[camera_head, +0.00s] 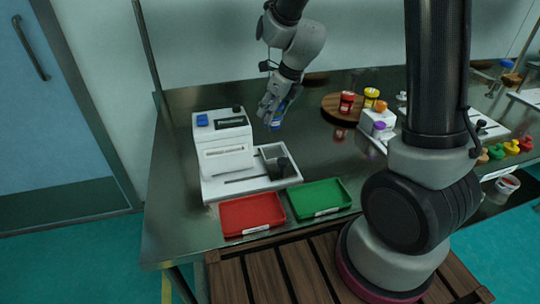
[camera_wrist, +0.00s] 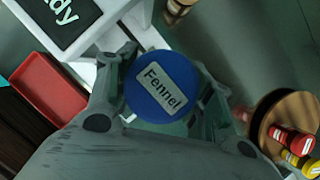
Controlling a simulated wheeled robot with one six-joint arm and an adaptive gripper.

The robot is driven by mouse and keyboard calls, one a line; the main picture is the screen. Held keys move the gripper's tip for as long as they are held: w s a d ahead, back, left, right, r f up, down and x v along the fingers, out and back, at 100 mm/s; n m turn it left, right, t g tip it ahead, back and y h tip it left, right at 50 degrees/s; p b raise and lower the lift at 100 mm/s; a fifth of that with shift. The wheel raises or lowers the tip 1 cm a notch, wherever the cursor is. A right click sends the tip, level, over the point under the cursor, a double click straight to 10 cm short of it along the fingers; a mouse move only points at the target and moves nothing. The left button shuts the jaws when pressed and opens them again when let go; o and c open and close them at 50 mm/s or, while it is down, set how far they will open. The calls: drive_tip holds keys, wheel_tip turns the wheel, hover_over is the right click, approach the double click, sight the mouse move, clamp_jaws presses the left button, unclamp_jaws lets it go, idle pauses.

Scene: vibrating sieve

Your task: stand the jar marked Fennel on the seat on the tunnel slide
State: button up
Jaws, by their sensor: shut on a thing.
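The jar marked Fennel, with a blue lid (camera_wrist: 160,86) and a white label, is between the fingers of my gripper (camera_wrist: 165,95) in the wrist view. My gripper (camera_head: 272,108) is shut on it. In the head view the jar's blue part (camera_head: 276,123) shows below the fingers, above the table behind the white machine. The machine (camera_head: 222,145) has a low white base (camera_head: 235,188) reaching forward and right, with a grey square part and a dark round part on it. I cannot tell which part is the slide's seat.
A red tray (camera_head: 252,214) and a green tray (camera_head: 320,199) lie in front of the machine. A round wooden board (camera_head: 333,105) with red and yellow jars stands to the right. The machine's screen (camera_wrist: 62,20) is close to my gripper in the wrist view.

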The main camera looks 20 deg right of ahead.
sight(281, 123)
wheel_tip(281, 123, down, 10)
drive_tip(key=shift+s+f, duration=0.1)
drive_tip(key=shift+s, duration=0.05)
idle(0.3)
drive_tip(key=o, duration=1.1)
drive_tip(key=shift+f, duration=0.1)
drive_tip(key=shift+c, duration=0.2)
drive_tip(key=v, duration=1.2)
drive_tip(key=shift+r, duration=0.25)
drive_tip(key=s+d+r+n+h, duration=0.1)
drive_tip(key=s+d+r+n, duration=0.3)
drive_tip(key=s+n, duration=0.3)
drive_tip(key=s+d+r+n, duration=0.4)
drive_tip(key=s+r+n, duration=0.2)
drive_tip(key=n, duration=0.6)
drive_tip(key=s+d+r+n+h, duration=0.1)
drive_tip(key=s+d+r+n, duration=0.3)
drive_tip(key=s+n, duration=0.5)
drive_tip(key=shift+s+d+r+n+h, duration=0.15)
drive_tip(key=shift+s+r+n+h, duration=0.2)
drive_tip(key=shift+r+n, duration=0.3)
